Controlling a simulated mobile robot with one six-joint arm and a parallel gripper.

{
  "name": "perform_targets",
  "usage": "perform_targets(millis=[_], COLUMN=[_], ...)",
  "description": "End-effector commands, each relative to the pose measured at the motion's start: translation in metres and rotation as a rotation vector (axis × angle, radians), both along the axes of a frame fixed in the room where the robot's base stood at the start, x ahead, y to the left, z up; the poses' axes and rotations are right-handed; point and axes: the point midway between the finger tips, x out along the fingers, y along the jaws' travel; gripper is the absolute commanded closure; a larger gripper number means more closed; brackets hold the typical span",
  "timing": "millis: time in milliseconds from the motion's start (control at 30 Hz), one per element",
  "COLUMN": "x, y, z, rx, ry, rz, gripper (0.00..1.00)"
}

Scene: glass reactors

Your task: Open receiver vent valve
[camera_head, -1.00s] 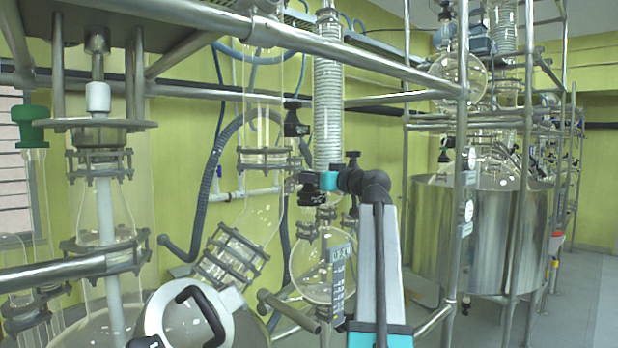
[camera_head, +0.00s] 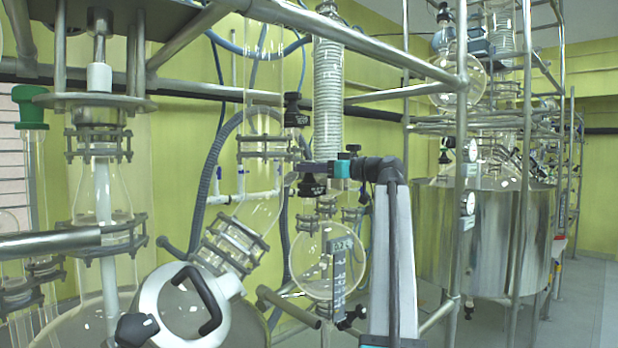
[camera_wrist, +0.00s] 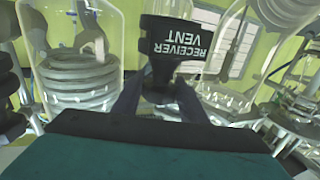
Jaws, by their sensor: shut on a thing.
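The receiver vent valve has a black knob (camera_wrist: 166,24) with white "RECEIVER VENT" lettering, upside down in the wrist view. In the head view a black knob (camera_head: 312,188) sits at the lower end of the coiled condenser, at my fingertips. My gripper (camera_head: 312,171) comes in from the right, its teal part to the right of the knob. In the wrist view the two dark fingers of my gripper (camera_wrist: 160,90) close on the narrower part under the lettered head. The fingertips are partly hidden behind the knob. How far the valve is turned cannot be told.
Another black knob (camera_head: 295,110) sits just above, beside the condenser (camera_head: 327,90). A round glass flask (camera_head: 318,262) hangs below. A reactor lid with a black handle (camera_head: 207,300) is at the front left.

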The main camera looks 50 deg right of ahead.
Motion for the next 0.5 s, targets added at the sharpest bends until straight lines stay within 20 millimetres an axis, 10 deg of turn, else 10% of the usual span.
perform_targets(millis=[500], x=[0.0005], y=[-0.0013], z=[0.0025], rx=[0.001], ry=[-0.001], rz=[0.211], gripper=[0.84])
